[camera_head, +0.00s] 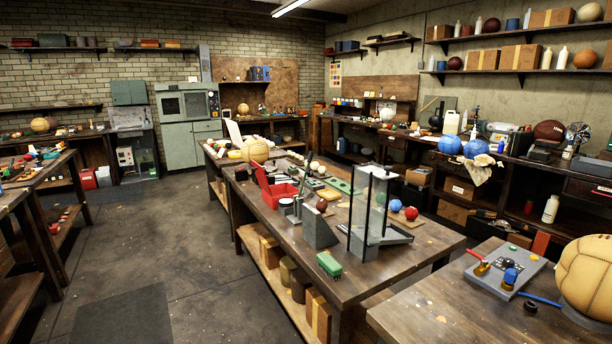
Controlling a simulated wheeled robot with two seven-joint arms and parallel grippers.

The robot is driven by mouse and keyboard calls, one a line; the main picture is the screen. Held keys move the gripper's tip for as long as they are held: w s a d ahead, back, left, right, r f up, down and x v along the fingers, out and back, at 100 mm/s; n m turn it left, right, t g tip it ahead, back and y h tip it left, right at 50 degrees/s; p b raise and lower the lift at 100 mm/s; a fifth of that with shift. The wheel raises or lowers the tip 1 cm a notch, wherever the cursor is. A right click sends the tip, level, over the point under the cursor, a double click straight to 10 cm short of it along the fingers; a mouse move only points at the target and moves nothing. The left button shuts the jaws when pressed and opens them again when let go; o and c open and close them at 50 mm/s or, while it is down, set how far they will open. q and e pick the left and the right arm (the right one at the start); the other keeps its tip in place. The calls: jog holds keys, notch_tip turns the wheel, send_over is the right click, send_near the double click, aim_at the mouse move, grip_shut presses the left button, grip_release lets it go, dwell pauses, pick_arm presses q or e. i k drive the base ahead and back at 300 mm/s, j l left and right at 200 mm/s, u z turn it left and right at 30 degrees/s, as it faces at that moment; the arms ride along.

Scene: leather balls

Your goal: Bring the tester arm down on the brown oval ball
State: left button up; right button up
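Neither of my grippers shows in the head view. A dark brown ball (549,130) sits on the back right bench; its exact shape is too small to tell. A tall upright frame (371,205) with a clear panel or tube and a grey base stands near that table's front right corner. I cannot tell whether it is the tester, and no arm lowered on a ball can be made out.
The middle table (350,285) also holds a red open box (277,187), a grey wedge (318,229) and a green block (329,264). A large tan ball (588,278) rests on the front right table. Blue balls (450,145) sit on the right bench. The floor at left is clear.

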aim_at(310, 173)
jog(key=i+j+u, duration=0.15)
jog(key=i, duration=0.3)
jog(key=i+j+u, duration=0.15)
jog(key=i, duration=0.3)
